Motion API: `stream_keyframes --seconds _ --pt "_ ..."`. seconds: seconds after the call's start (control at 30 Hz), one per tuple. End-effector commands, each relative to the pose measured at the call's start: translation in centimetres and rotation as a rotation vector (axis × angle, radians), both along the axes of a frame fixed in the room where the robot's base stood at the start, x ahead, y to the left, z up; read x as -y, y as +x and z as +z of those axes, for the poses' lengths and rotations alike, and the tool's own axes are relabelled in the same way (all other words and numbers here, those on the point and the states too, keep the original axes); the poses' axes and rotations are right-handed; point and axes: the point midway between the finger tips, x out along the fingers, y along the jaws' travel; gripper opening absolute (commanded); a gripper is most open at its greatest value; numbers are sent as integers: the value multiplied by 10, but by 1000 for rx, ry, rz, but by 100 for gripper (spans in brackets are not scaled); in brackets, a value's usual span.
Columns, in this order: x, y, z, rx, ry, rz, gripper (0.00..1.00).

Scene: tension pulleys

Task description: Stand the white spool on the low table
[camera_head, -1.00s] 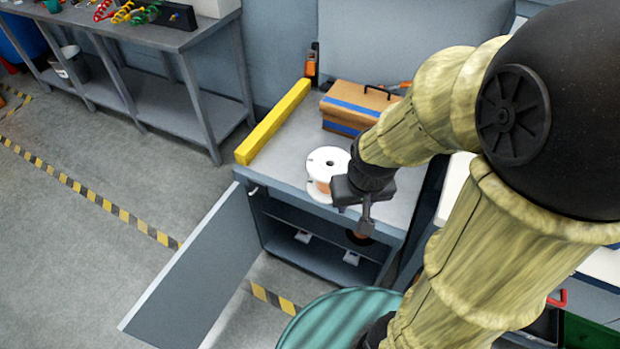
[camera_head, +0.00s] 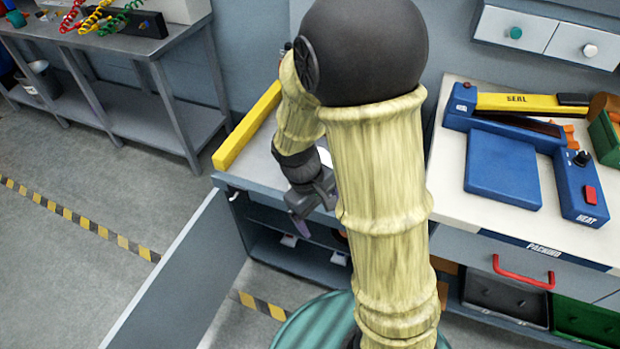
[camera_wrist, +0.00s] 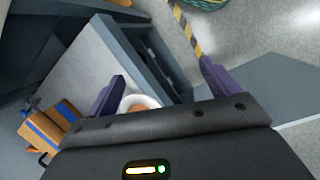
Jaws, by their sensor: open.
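The white spool (camera_wrist: 140,103) shows in the wrist view as a white rim with an orange-brown middle, partly hidden by my gripper's body. In the head view only a white sliver of it (camera_head: 325,157) seems to show behind my arm, on the grey top of an open-doored cabinet (camera_head: 258,160). My gripper (camera_head: 312,212) is open, above the cabinet's front edge. In the wrist view its purple fingers (camera_wrist: 162,70) are spread, with the spool near the left finger and nothing clearly held. I cannot tell which surface is the low table; a grey metal table (camera_head: 120,40) stands at back left.
A yellow bar (camera_head: 246,127) edges the cabinet top. The cabinet door (camera_head: 180,275) hangs open over the floor. A packing bench (camera_head: 450,170) with a blue sealer (camera_head: 503,168) stands right. A brown box with blue stripes (camera_wrist: 48,135) shows in the wrist view. The left floor is clear.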

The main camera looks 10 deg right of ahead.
Motion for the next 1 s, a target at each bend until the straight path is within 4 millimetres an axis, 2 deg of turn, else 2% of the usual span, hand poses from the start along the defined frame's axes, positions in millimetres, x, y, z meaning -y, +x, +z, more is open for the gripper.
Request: stream_keyframes --seconds 0.03,0.1,0.4,0.57,0.73,0.9,1.0 --pt "-4 6 -18 -59 -58 88 88" --pt "-6 15 -33 -134 -144 202 88" --pt "-22 61 -81 -385 -567 631 88" --pt "-44 88 -89 -471 -808 812 88" --pt "-84 117 -95 -533 -1116 989 88" --pt "-116 130 -95 -550 -1315 1074 88" --pt "-121 132 -95 -549 -1345 1085 88"
